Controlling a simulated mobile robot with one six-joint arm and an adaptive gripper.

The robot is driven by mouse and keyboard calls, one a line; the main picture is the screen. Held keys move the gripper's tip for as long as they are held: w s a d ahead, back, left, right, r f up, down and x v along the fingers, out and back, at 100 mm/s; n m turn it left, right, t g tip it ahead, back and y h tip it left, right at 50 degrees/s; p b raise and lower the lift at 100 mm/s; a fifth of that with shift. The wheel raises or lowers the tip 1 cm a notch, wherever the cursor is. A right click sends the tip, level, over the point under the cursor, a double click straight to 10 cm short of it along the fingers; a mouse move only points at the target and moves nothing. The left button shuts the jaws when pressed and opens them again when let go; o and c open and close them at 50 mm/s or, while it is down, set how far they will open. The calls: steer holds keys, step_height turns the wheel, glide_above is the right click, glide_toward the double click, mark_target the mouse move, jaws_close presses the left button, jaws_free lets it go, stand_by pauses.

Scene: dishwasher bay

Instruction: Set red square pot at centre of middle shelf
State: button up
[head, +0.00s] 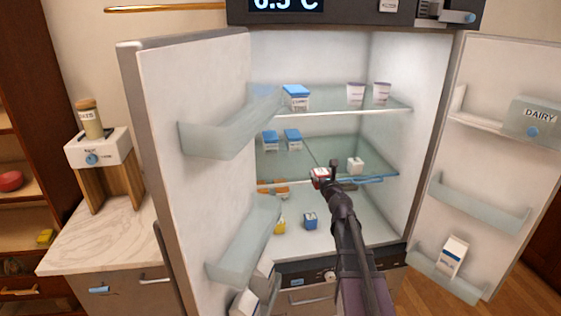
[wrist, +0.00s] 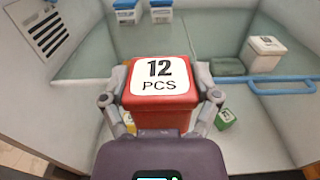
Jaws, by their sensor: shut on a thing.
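The red square pot (head: 319,174) has a white lid label; in the wrist view the red pot (wrist: 160,110) reads "12 PCS". My gripper (wrist: 160,85) is shut on it, with one finger on either side. In the head view my gripper (head: 327,182) reaches into the open fridge, at the front edge of the middle glass shelf (head: 325,150). The pot looks upright. Its underside is hidden, so I cannot tell whether it touches the shelf.
Two blue-lidded tubs (head: 281,140) stand at the back left of the middle shelf. A white pot (head: 355,165) stands at its right, behind a blue bar (head: 365,181). A blue box (head: 310,221) sits below. Open doors flank the fridge; the left door bin (head: 235,135) juts inward.

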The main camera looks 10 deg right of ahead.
steer(key=w, duration=0.4)
steer(key=w+d+f+b, duration=0.1)
steer(key=w, duration=0.4)
steer(key=w+d, duration=0.1)
steer(key=w, duration=0.4)
steer(key=shift+w+d+f, duration=0.2)
steer(key=shift+w+d, duration=0.05)
steer(key=shift+w, duration=0.4)
steer(key=shift+w+d+f+b, duration=0.1)
steer(key=shift+w+f+b, duration=0.1)
steer(key=shift+w+b, duration=0.2)
steer(key=shift+s+f+b, duration=0.15)
steer(key=shift+f+b, duration=1.5)
steer(key=o, duration=1.1)
steer(key=shift+f, duration=0.1)
